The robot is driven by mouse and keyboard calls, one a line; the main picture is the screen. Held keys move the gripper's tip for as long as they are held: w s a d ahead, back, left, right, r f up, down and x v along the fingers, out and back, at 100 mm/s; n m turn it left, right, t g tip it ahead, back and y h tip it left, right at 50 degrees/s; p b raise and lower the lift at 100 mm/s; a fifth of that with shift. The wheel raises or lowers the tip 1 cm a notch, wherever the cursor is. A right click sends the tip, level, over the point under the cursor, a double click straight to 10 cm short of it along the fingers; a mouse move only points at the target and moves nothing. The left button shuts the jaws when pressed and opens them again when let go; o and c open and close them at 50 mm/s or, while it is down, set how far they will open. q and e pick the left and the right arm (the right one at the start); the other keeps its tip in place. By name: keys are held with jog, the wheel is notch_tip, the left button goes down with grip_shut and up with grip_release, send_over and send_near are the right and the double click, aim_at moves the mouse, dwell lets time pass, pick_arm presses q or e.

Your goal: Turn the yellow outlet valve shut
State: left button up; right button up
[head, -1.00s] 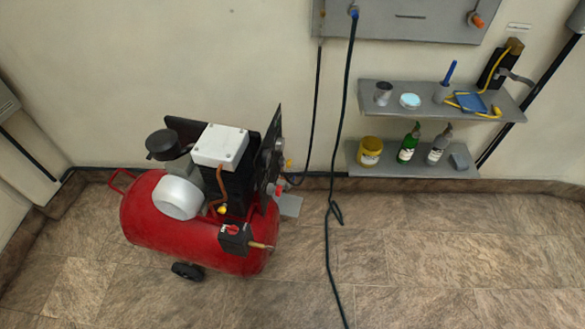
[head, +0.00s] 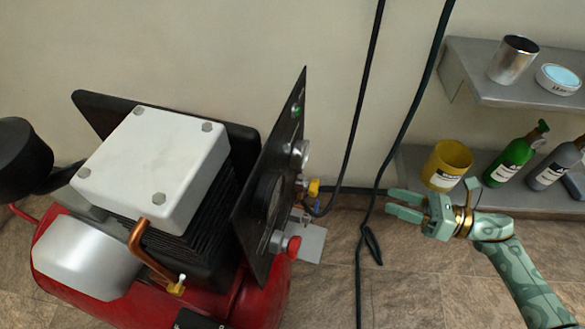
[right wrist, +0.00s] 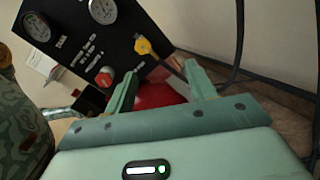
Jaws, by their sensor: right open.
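The yellow outlet valve (head: 314,187) sits low on the black front panel (head: 268,190) of the red compressor in the head view. In the right wrist view its yellow handle (right wrist: 146,47) stands out at the panel's edge, just beyond my fingers. My right gripper (head: 392,202) is open and empty, to the right of the valve and apart from it, with its fingers pointing left toward the panel. In the right wrist view the two fingers (right wrist: 160,75) are spread. My left gripper is not in view.
A red knob (head: 293,246) sits below the valve, and gauges are on the panel. Dark hoses (head: 402,140) hang between panel and gripper. The lower shelf (head: 415,165) with a yellow tin (head: 447,165) and bottles is close behind my right gripper.

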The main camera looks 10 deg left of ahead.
aim_at(313, 187)
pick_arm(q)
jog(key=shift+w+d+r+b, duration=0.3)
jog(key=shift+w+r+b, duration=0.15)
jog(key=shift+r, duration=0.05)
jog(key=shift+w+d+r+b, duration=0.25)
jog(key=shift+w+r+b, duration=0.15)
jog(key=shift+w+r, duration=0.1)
pick_arm(e)
jog(key=a+r+n+g, duration=0.1)
jog(key=a+n, duration=0.2)
jog(key=a, duration=1.3)
jog(key=shift+w+a+n+g+y, duration=0.4)
jog(key=shift+w, duration=0.05)
jog(key=c, duration=1)
